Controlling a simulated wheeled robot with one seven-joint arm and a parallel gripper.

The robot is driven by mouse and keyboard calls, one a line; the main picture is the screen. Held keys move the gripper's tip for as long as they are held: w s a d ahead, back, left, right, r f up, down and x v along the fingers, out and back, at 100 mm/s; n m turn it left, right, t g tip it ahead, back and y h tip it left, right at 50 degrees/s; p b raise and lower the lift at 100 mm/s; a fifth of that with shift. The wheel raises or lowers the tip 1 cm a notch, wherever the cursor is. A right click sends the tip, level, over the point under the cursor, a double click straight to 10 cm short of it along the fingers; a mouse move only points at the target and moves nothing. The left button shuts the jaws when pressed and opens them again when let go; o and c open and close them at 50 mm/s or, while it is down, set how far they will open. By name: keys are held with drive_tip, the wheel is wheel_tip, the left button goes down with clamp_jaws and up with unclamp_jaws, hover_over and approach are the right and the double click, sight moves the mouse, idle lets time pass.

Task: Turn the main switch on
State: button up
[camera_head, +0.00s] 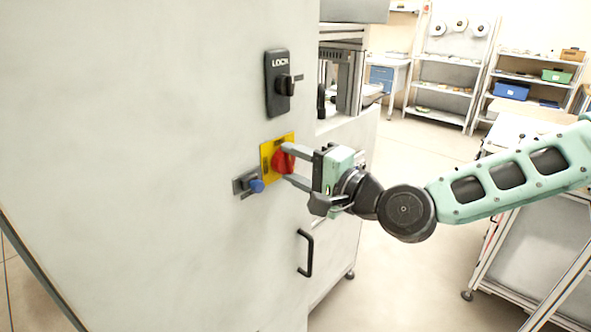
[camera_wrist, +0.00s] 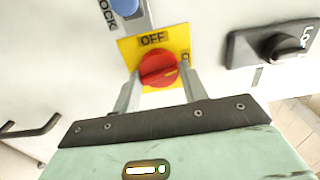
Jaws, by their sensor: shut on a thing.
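The main switch is a red rotary knob (camera_head: 281,162) on a yellow plate (camera_head: 266,166) on the side of a pale machine cabinet. In the wrist view the red knob (camera_wrist: 158,69) shows with its yellow plate (camera_wrist: 180,38) marked OFF along one edge. A pale line on the knob points towards the plate's right side in that view, where another label is partly hidden by a finger. My gripper (camera_head: 288,165) is shut on the red knob, one finger on each side; its fingers also show in the wrist view (camera_wrist: 160,85).
A black LOCK switch (camera_head: 279,84) is above the yellow plate. A small plate with a blue knob (camera_head: 256,186) is to its lower left. A black handle (camera_head: 305,253) is below. Shelves (camera_head: 452,75) and a bench frame stand to the right, with open floor between.

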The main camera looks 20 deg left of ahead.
drive_tip(key=shift+m+b, duration=0.35)
drive_tip(key=shift+m, duration=0.75)
drive_tip(key=o, duration=1)
drive_tip(key=shift+d, duration=0.1)
drive_tip(key=b+v, duration=0.3)
drive_tip(key=v, duration=1.4)
drive_tip(key=shift+b, duration=0.3)
drive_tip(key=shift+s+d+f, duration=0.1)
drive_tip(key=shift+d, duration=0.05)
